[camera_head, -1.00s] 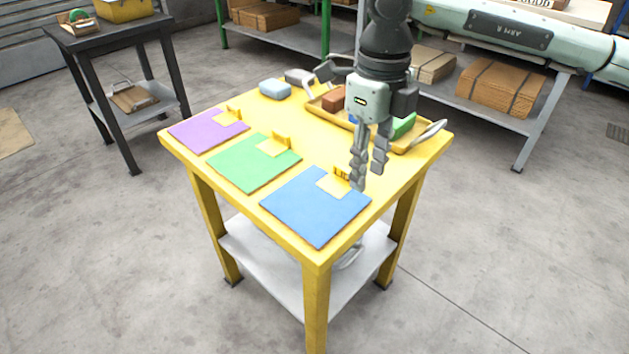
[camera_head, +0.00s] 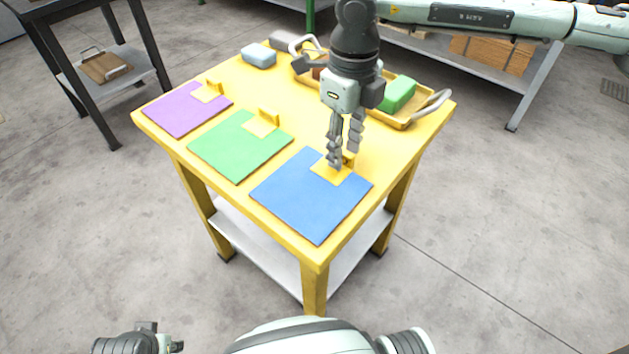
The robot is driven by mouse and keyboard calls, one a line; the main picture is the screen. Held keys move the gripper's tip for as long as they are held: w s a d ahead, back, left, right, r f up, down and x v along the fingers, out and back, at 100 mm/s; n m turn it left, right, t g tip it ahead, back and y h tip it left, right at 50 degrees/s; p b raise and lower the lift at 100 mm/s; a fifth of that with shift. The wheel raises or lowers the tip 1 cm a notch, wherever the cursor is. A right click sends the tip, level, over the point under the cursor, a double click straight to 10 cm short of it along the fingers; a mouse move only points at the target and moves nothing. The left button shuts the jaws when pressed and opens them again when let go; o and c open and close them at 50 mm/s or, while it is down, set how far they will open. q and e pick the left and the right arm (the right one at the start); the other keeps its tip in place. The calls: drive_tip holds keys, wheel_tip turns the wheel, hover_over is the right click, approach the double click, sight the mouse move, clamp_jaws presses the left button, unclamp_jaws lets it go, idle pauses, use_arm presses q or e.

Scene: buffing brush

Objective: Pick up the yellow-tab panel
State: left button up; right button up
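Three flat panels lie on the yellow table, and each has a yellow tab: a blue panel (camera_head: 308,198), a green panel (camera_head: 236,148) and a purple panel (camera_head: 186,109). My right gripper (camera_head: 343,158) points down at the back edge of the blue panel, beside its upright yellow tab. Its two fingers are apart. They partly hide the tab, and I cannot tell whether they touch it. The blue panel lies flat. My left gripper does not show; only parts of my own body show at the bottom edge.
Behind the gripper, a yellow tray (camera_head: 403,121) with curved handles holds a green block (camera_head: 398,94) and a brown-red block. A blue-grey block (camera_head: 259,56) and a grey block (camera_head: 285,39) stand at the back left. The table's right front strip is clear.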

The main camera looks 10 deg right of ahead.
drive_tip(key=shift+f, duration=0.4)
clamp_jaws()
drive_tip(key=shift+r, duration=0.15)
